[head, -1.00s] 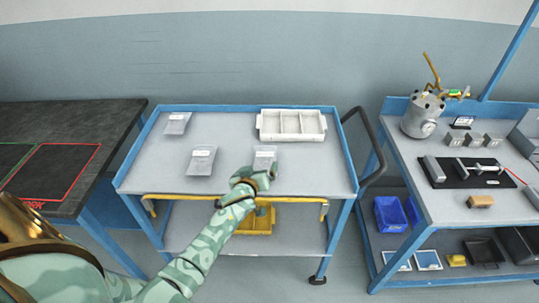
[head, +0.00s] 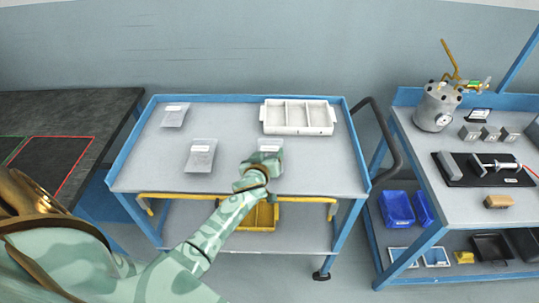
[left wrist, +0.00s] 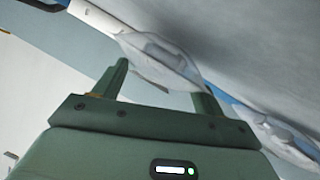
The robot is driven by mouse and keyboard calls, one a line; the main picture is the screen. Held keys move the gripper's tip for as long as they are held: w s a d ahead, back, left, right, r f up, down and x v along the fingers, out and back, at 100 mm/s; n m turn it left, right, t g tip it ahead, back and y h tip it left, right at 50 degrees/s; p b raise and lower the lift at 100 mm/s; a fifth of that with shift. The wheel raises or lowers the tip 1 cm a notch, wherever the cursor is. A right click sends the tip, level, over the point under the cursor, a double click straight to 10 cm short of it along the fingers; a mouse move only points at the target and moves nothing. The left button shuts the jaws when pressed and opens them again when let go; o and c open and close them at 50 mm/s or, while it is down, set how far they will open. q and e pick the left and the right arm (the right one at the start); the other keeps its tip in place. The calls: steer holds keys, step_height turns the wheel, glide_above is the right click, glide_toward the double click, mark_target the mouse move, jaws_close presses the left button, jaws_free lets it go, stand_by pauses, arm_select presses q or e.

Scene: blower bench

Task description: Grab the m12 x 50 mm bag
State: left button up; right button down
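Three clear bags with white labels lie on the trolley top in the head view: one at the back left (head: 174,115), one at the middle left (head: 201,155), and one at the right (head: 270,145). The labels are too small to read, so I cannot tell which is the m12 x 50 mm bag. My left gripper (head: 262,166) is over the near part of the right bag and hides some of it. In the left wrist view my left gripper (left wrist: 163,80) has its fingers apart, with a bag (left wrist: 158,58) just beyond and between the tips. My right gripper is not in view.
A white divided tray (head: 298,117) stands behind the right bag on the blue-framed trolley (head: 160,180). A yellow bin (head: 257,215) is on the shelf below. A dark table (head: 60,125) stands at left and a workbench (head: 460,205) at right. Another bag (left wrist: 275,132) shows in the left wrist view.

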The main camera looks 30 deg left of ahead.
arm_select(q)
steer(key=shift+c, duration=1.4)
